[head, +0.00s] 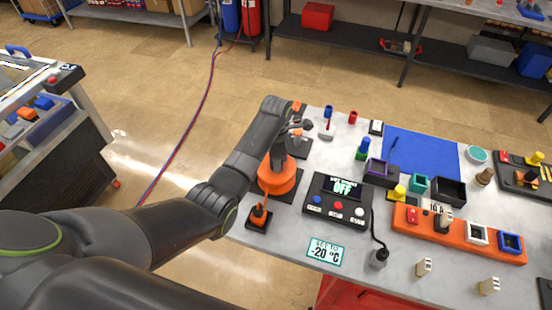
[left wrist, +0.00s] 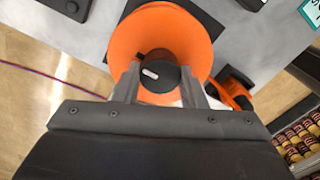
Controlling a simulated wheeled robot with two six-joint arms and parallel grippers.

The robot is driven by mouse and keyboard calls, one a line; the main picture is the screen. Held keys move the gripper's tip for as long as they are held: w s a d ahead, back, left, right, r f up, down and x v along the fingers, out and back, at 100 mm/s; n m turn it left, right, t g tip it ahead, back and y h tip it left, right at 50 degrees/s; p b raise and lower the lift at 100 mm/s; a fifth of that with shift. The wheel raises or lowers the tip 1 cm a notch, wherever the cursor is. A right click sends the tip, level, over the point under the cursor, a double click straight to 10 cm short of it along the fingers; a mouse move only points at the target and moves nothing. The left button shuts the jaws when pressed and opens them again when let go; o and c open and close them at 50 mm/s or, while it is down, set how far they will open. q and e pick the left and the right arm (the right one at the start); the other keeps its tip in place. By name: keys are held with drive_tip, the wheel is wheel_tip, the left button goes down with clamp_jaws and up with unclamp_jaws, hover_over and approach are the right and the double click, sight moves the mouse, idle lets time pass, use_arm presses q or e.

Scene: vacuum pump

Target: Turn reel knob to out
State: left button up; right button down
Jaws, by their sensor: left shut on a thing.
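The orange reel (head: 275,180) stands on a dark base at the left end of the table. In the left wrist view the reel (left wrist: 160,35) shows large from above. Its black round knob (left wrist: 170,82) carries a short white mark on its left part. The two fingers of my left gripper (left wrist: 159,77) stand on either side of the knob, shut on it. In the head view my left gripper (head: 279,155) is at the top of the reel, partly covered by my arm. Any words around the knob cannot be read. My right gripper is not in view.
A small orange-and-black switch (head: 259,214) stands close in front of the reel. A control box (head: 338,200) reading OFF is to its right. A sign (head: 325,252) shows -20 °C. Many small parts and an orange holder (head: 470,238) fill the table's right side.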

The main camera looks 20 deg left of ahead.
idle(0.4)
use_arm(q)
drive_tip(key=o, duration=1)
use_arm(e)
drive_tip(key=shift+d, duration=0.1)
